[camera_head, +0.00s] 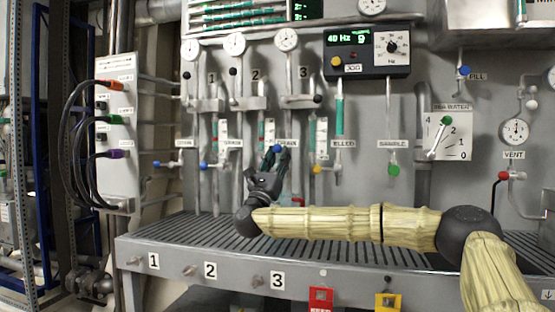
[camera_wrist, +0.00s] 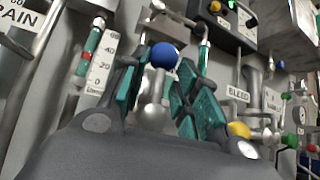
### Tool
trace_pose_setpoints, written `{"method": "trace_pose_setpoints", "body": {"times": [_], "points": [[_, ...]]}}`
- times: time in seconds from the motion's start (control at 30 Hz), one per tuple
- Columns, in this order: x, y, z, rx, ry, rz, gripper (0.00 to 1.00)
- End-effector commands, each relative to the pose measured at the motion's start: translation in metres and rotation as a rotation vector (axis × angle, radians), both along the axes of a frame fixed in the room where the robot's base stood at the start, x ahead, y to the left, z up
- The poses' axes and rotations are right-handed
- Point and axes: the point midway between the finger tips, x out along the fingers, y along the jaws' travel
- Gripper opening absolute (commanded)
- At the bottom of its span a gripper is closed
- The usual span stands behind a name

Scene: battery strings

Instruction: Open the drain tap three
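The third drain tap has a blue ball knob (camera_head: 277,148) by the rightmost DRAIN label (camera_head: 289,143), low on the wall panel below number 3. In the wrist view the blue knob (camera_wrist: 164,56) sits on a pale metal stem between my gripper's teal finger pads. My gripper (camera_head: 272,156) reaches up to the tap from the right side of the bench. It is open, with a finger on either side of the knob. The right pads look very close to the knob; whether they touch it I cannot tell. The tap's lower body is partly hidden by my gripper.
Two more blue-knobbed taps (camera_head: 157,164) (camera_head: 203,165) stand to the left. A yellow-knobbed tap (camera_head: 317,169) is close on the right, also in the wrist view (camera_wrist: 239,130). A gauge glass (camera_wrist: 91,55) is beside the left finger. The slatted bench (camera_head: 180,231) lies below.

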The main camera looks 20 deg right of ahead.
Motion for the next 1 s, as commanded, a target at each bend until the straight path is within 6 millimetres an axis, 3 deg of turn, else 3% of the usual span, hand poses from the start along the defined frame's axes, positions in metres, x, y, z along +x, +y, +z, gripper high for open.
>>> {"method": "trace_pose_setpoints", "body": {"times": [0.37, 1.0], "points": [[-0.005, 0.006, -0.007, -0.002, 0.001, 0.002, 0.31], [-0.054, 0.056, -0.078, 0.0, 0.002, 0.001, 0.31]]}}
